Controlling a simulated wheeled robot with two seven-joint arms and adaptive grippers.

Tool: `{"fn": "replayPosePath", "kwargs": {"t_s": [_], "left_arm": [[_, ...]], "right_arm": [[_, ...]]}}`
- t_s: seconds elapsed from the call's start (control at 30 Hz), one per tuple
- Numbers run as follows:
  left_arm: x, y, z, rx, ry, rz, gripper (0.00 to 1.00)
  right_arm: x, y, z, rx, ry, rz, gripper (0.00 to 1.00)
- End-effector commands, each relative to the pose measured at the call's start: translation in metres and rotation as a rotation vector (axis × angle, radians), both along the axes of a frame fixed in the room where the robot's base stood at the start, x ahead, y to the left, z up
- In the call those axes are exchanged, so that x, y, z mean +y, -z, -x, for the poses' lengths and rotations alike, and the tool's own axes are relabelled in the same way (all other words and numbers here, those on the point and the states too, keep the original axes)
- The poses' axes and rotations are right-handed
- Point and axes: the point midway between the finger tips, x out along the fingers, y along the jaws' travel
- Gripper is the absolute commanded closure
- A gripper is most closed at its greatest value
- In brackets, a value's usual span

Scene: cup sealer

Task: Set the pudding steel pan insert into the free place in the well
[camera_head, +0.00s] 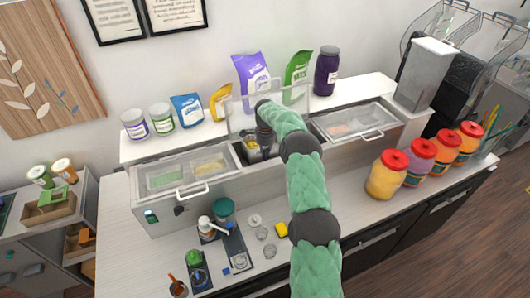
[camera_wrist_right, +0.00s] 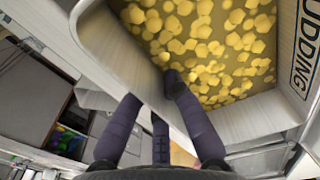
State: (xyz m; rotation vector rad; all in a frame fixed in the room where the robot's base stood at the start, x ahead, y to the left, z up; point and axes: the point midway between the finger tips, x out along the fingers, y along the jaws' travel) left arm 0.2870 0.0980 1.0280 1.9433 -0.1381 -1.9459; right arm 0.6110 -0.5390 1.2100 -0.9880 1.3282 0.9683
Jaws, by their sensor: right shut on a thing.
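The pudding steel pan insert (camera_wrist_right: 268,118) fills the upper part of the right wrist view. It holds yellow cubes, and a label reading "PUDDING" shows at its right. My right gripper (camera_wrist_right: 152,104) is shut on its near wall, with one finger inside against the cubes and the others outside. In the head view the right gripper (camera_head: 264,140) is at the middle section of the well, and a little of the pan's yellow content (camera_head: 251,144) shows beside it. My arm hides much of the opening, so I cannot tell how deep the pan sits. My left gripper is not in view.
Closed clear lids cover the left well section (camera_head: 190,172) and the right one (camera_head: 352,121). A raised clear lid (camera_head: 235,108) stands behind the middle section. Pouches and jars line the back shelf. Red-lidded jars (camera_head: 386,178) stand at the counter's right.

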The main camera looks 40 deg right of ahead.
Motion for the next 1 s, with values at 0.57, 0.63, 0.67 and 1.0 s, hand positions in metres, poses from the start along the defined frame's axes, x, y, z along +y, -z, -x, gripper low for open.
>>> {"fn": "replayPosePath", "kwargs": {"t_s": [0.57,0.63,0.67,1.0], "left_arm": [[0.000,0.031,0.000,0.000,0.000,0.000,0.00],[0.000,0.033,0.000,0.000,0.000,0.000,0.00],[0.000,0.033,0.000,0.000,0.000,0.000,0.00],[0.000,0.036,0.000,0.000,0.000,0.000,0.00]], "right_arm": [[-0.001,0.042,-0.001,-0.005,0.001,0.003,1.00],[-0.001,0.046,-0.001,-0.005,0.001,0.003,1.00],[-0.001,0.047,-0.001,-0.005,0.001,0.003,1.00],[-0.001,0.051,-0.001,-0.005,0.001,0.003,1.00]]}}
